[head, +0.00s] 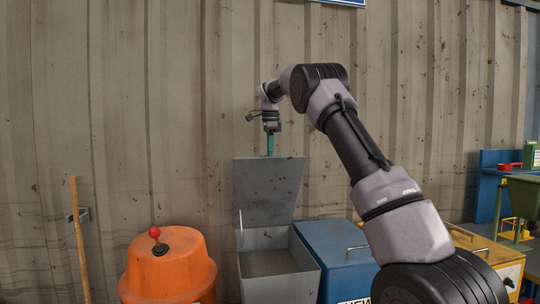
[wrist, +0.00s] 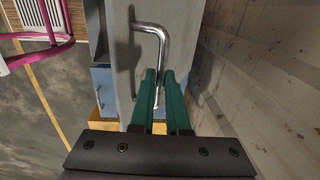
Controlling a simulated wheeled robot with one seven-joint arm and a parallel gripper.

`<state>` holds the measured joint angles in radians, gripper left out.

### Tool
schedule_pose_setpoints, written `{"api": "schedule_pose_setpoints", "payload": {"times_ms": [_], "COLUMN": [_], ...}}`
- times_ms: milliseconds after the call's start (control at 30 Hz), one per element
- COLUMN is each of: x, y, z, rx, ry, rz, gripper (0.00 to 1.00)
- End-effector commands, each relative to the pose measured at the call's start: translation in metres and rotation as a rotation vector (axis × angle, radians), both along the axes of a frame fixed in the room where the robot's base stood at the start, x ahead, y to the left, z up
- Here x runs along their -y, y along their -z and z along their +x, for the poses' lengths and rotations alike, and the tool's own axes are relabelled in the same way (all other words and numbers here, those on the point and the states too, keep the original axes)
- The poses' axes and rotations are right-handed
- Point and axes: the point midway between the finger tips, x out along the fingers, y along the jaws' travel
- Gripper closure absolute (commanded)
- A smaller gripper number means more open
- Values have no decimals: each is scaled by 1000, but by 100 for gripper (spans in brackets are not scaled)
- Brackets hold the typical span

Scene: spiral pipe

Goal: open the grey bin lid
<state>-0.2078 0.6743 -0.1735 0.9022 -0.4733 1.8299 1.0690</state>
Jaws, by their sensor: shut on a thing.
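The grey bin (head: 268,262) stands against the wall, and its interior shows. Its grey lid (head: 270,190) is raised, standing up and leaning slightly at the back of the bin. My gripper (head: 270,152) is at the top edge of the lid, pointing down. In the wrist view the green fingers (wrist: 160,76) are shut on the lid's bent metal handle (wrist: 160,40). The lid's grey face (wrist: 118,60) also shows there beside the handle. The fingers hide part of the handle.
An orange bin (head: 168,268) with a red knob stands left of the grey bin. A blue bin (head: 338,250) with a closed lid stands right of it. The corrugated wall (head: 200,100) is close behind the raised lid. A wooden pole (head: 80,240) leans at far left.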

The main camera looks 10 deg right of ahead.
Motion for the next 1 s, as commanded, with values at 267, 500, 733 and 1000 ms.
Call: {"api": "schedule_pose_setpoints", "payload": {"times_ms": [267,500,733,1000], "x": [1,0,0,0], "y": [4,1,-24,-77], "z": [0,0,0,-3], "rx": [-5,-3,1,2], "ry": [-1,0,-1,0], "rz": [-3,-1,-1,-3], "gripper": [56,56,56,56]}}
